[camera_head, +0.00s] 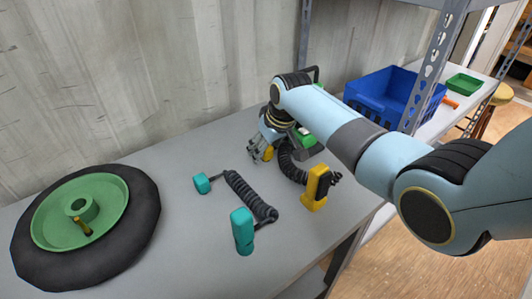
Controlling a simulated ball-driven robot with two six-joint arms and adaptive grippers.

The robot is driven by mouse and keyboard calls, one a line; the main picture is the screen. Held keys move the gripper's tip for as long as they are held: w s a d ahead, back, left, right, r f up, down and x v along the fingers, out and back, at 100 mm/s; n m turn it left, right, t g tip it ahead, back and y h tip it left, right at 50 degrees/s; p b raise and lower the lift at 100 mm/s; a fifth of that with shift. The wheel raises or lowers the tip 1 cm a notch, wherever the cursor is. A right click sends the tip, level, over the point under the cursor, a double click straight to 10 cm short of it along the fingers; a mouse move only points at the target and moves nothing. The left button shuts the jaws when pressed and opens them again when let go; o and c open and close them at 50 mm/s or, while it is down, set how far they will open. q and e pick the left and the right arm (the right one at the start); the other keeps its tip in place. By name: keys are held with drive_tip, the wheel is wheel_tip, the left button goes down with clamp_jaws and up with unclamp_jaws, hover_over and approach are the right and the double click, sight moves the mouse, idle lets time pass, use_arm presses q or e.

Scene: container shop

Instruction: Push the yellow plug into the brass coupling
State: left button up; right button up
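A black coiled lead on the grey bench joins a larger yellow block (316,188) to a small yellow plug end (268,153). My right gripper (257,152) is at the small yellow end, with its fingers pointing down and left. The fingers are small and overlap the yellow end, so I cannot tell whether they grip it. A brass-coloured fitting (84,228) sits in the green hub of the wheel at the left, and it is the only brass-looking part I see. The wheel and the yellow plug are well apart. My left gripper is not in view.
A black tyre (137,232) with a green hub lies on the bench (180,265). A teal lead with a small end (202,183) and a larger block (242,231) lies mid-bench. A green object (307,138) stands behind my arm. A blue crate (372,101) is beyond.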

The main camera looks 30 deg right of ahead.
sight(270, 147)
drive_tip(key=shift+c, duration=0.2)
drive_tip(key=c, duration=1.1)
drive_tip(key=shift+r, duration=0.55)
drive_tip(key=r, duration=0.2)
drive_tip(key=d+r, duration=0.1)
drive_tip(key=shift+s+r+p, duration=0.3)
drive_tip(key=shift+s+r, duration=0.05)
drive_tip(key=shift+s, duration=0.05)
drive_tip(key=s+d+r, duration=0.6)
drive_tip(key=s+d, duration=0.1)
drive_tip(key=shift+s+r, duration=0.15)
drive_tip(key=shift+s, duration=0.25)
